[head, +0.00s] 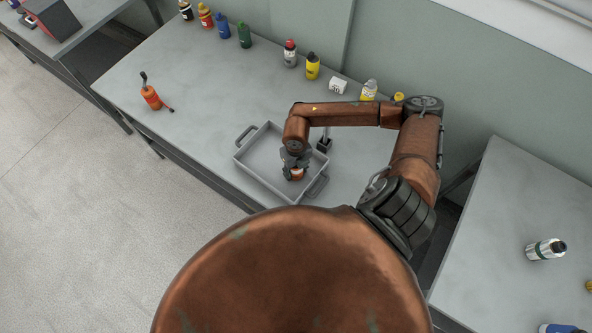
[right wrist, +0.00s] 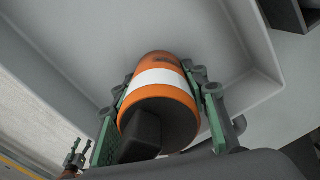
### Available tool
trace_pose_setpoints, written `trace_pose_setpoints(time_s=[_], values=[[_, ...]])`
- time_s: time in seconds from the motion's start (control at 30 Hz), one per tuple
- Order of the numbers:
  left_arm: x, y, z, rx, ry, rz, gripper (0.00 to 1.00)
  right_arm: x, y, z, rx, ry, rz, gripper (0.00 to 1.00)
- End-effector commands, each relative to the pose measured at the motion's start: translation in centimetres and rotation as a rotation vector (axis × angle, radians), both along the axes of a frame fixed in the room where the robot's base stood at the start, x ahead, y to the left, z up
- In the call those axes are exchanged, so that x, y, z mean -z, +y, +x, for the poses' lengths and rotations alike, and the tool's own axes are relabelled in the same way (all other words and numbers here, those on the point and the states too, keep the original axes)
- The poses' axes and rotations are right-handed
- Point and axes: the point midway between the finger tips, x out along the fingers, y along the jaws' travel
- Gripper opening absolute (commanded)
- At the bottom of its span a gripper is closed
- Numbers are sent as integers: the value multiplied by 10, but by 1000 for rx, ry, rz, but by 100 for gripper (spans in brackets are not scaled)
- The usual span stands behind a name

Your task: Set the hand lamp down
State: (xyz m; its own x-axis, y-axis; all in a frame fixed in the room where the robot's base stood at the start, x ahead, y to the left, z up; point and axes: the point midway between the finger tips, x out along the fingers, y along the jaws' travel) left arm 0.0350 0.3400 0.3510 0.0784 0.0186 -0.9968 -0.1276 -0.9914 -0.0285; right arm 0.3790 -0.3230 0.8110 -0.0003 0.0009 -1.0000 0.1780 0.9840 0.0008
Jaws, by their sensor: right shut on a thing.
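The hand lamp (right wrist: 160,92) is orange with a white band and a dark end bearing a black block. It also shows small in the head view (head: 297,174). My right gripper (head: 293,172) is shut on it, with a green-edged finger on each side in the right wrist view (right wrist: 160,110). The lamp is over or in the grey two-handled tray (head: 258,146); I cannot tell whether it touches the tray floor. A small dark pronged part (right wrist: 75,157) at the lower left of the wrist view may be my left gripper; its state is unclear.
A dark holder (head: 324,145) stands right of the tray. Another bench (head: 520,200) is at right. The tray floor around the lamp looks clear.

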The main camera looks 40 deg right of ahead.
Motion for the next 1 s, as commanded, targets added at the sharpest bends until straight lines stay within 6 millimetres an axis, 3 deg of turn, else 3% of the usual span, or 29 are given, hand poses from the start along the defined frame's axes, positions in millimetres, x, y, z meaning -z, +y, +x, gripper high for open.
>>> trace_pose_setpoints(time_s=[0.3, 0.63, 0.77, 1.0], values=[[1, 0, 0, 0, -1, 0, 56, 1, 0, 0, 0, 0, 0, 58], [-3, 0, 1, 0, -2, 0, 56, -4, 0, 0, 0, -1, 0, 58], [-1, 0, 1, 0, -2, 0, 56, -20, 0, 1, -1, -4, -1, 58], [1, 0, 1, 0, -2, 0, 56, -71, 0, 1, -1, -4, -1, 58]])
